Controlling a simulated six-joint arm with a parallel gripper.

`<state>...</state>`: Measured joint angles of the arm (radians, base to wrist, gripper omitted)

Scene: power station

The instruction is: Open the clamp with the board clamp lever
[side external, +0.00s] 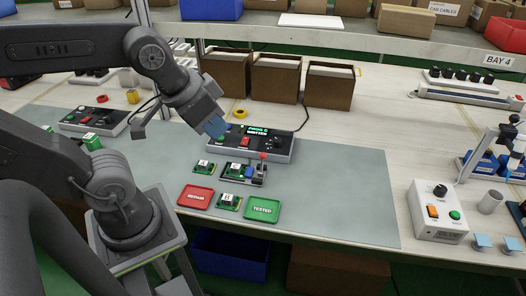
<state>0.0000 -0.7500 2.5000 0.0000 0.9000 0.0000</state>
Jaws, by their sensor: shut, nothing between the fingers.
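The board clamp lever (263,157) has a red knob and stands upright at the right end of a small fixture (240,174) on the grey mat. A green board with a white label sits in the fixture, and a blue part shows beside it. My gripper (216,130) is above and to the left of the lever, apart from it, near the left end of the black control box. Its bluish fingertips are together with nothing visible between them. Whether the clamp is open or shut is too small to tell.
The control box (251,142) with a lit green display stands behind the fixture. A loose green board (204,168) lies left of it. A red tray (196,197), another board (229,202) and a green tray (262,208) lie in front. The mat to the right (340,190) is clear.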

